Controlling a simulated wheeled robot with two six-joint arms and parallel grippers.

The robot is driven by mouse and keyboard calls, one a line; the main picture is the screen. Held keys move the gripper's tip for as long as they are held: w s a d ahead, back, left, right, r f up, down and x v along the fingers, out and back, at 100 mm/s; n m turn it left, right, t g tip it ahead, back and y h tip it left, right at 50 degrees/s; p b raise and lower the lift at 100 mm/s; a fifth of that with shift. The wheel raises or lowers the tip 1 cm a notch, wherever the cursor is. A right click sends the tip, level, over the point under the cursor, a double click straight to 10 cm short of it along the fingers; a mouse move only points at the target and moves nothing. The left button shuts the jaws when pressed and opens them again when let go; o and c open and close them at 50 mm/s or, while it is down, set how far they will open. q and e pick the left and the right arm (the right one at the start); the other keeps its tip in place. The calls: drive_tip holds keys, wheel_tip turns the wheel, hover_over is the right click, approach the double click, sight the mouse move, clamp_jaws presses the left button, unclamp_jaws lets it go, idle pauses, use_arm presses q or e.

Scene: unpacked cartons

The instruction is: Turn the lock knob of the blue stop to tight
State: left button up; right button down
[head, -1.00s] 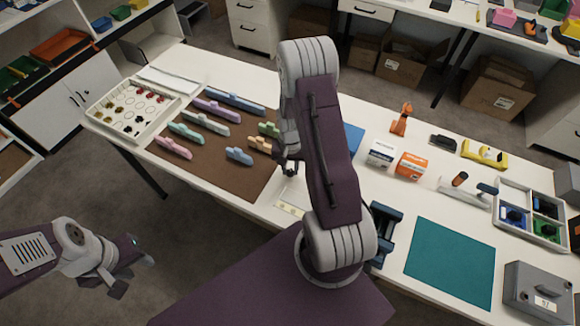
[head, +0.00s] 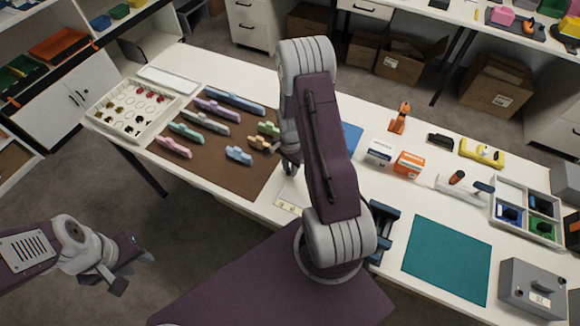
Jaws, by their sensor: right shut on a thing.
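Several coloured stops lie on the brown mat (head: 228,177). A small light blue stop (head: 239,155) lies near the mat's right side, and a longer grey-blue one (head: 236,102) lies at its far edge. I cannot tell from the view which of them is the blue stop, and knob settings are too small to read. My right gripper (head: 290,168) is low at the mat's right edge, right of the small light blue stop and apart from it. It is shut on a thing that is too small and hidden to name. My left gripper (head: 132,274) is open and empty, off the table.
An orange stop (head: 259,144) and a green one (head: 268,128) lie close to my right gripper. A white tray of small parts (head: 118,134) stands left. Small boxes (head: 408,164), a teal mat (head: 447,262) and a grey case (head: 533,290) occupy the right side. My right arm hides the table's middle.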

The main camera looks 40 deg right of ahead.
drive_tip(key=shift+w, duration=0.1)
idle(0.4)
drive_tip(key=c, duration=1.2)
unclamp_jaws()
wheel_tip(320, 180, up, 9)
drive_tip(key=shift+r, duration=0.1)
